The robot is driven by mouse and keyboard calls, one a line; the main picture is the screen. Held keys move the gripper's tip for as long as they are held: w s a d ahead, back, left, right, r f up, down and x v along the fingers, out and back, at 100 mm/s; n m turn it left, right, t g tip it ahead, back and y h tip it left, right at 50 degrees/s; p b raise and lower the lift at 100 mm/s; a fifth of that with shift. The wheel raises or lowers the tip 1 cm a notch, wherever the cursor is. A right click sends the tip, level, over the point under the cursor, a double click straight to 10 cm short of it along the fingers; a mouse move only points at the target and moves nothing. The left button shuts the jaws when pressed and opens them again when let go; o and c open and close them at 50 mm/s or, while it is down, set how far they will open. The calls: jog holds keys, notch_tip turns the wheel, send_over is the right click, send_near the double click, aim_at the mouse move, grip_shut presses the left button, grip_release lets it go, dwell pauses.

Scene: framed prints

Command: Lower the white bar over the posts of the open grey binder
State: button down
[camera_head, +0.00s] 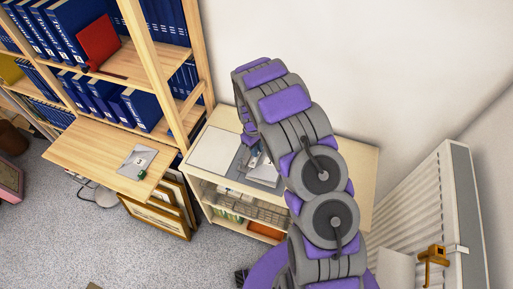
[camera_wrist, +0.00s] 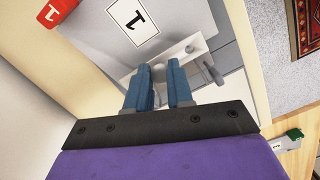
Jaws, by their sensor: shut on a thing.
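The open grey binder (camera_wrist: 105,28) lies on the cabinet top, with a white label numbered 1 on its cover in the wrist view. In the head view part of the binder (camera_head: 262,172) shows beside my arm. A small grey metal part (camera_wrist: 212,70) stands to the right of the fingers. I cannot tell whether the bar touches the posts. My arm hides much of this in the head view.
A white panel (camera_head: 213,150) lies left of the binder on the cabinet. A red object (camera_wrist: 57,12) is at the wrist view's top left. Wooden shelves (camera_head: 155,70) with blue binders stand left, and a white radiator (camera_head: 440,220) stands right. A pull-out board (camera_head: 100,160) holds another grey item.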

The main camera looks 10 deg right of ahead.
jog(key=shift+f, duration=1.3)
jog(key=c, duration=0.9)
grip_release()
jog(key=shift+r, duration=0.1)
jog(key=shift+r+p, duration=1.05)
jog(key=shift+r, duration=2.35)
